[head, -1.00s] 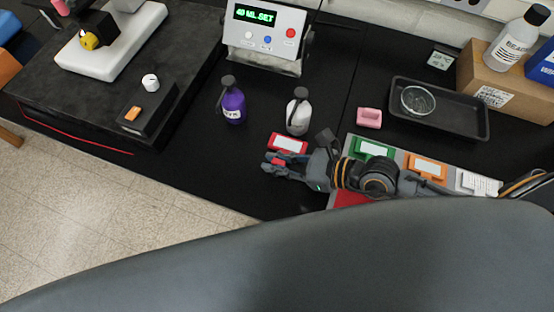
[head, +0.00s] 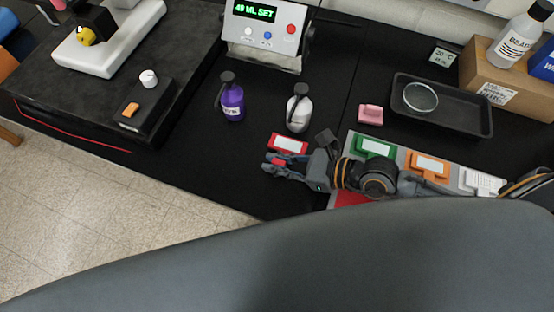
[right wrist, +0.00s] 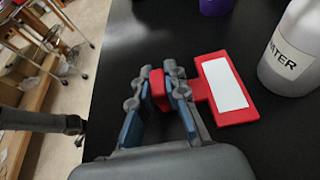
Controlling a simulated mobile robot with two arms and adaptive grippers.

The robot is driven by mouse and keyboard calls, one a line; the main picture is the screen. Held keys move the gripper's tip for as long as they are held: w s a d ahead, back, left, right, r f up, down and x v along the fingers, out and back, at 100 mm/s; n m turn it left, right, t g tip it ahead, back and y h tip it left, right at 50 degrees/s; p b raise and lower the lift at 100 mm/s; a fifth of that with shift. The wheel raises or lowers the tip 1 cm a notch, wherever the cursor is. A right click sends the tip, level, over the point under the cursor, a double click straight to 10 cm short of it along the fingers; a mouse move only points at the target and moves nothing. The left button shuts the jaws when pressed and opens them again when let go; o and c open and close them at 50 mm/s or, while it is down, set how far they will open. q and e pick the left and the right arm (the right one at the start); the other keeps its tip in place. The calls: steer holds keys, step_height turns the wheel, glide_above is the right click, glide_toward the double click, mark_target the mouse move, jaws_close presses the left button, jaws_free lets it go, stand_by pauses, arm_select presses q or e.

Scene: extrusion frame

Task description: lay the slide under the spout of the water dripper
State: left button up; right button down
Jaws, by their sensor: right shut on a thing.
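The slide (head: 291,144) is a red plate with a white label, flat at the bench top just on the near side of the water dripper. The water dripper (head: 299,115) is a white bottle with a dark cap and a bent spout. In the right wrist view, the slide (right wrist: 226,88) is close beside the bottle (right wrist: 293,52) marked WATER, a narrow gap between them. My right gripper (head: 267,161) is shut on the slide's red tab; its fingers (right wrist: 163,88) are on both sides of it. The spout's tip is out of the wrist view. My left gripper is not in view.
A purple bottle (head: 232,102) stands left of the water dripper. A rack (head: 400,156) with green, orange and white slides lies right, under my right arm. Behind are a display box (head: 262,35), a pink block (head: 370,114) and a black tray (head: 457,124). The bench's front edge is close.

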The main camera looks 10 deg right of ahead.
steer(key=shift+f, duration=0.15)
steer(key=c, duration=1.3)
jaws_free()
steer(key=shift+v, duration=6)
